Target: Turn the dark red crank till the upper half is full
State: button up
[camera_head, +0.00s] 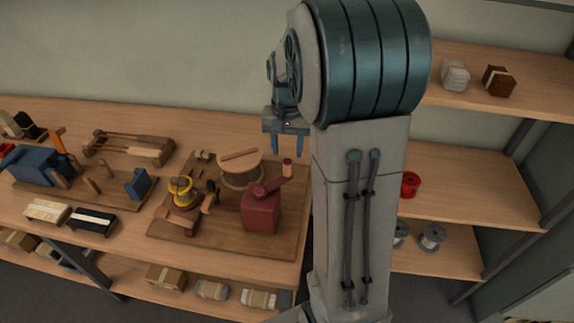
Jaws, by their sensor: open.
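The dark red crank housing (262,210) stands on the right part of a brown wooden board (283,243) on the bench. Its crank arm (268,187) slants up to the right and ends in an upright brown handle (287,168). A round wooden piece (241,178) with a flat bar (239,154) across its top stands just behind the housing. How full any upper half is cannot be told at this size. My gripper (288,148) points down, open and empty, above and behind the crank handle, apart from it. My arm hides the bench to the right.
A yellow spool (183,191) stands left on the board, beside a small wooden handle (209,203). A blue machine (41,167) and a wooden rack (130,147) are further left. Shelves at right hold a red spool (410,185) and grey spools (432,237).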

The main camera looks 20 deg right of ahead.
aim_at(287, 161)
notch_tip(287, 161, down, 7)
jog(key=shift+f, duration=0.1)
dwell(0.3)
grip_shut()
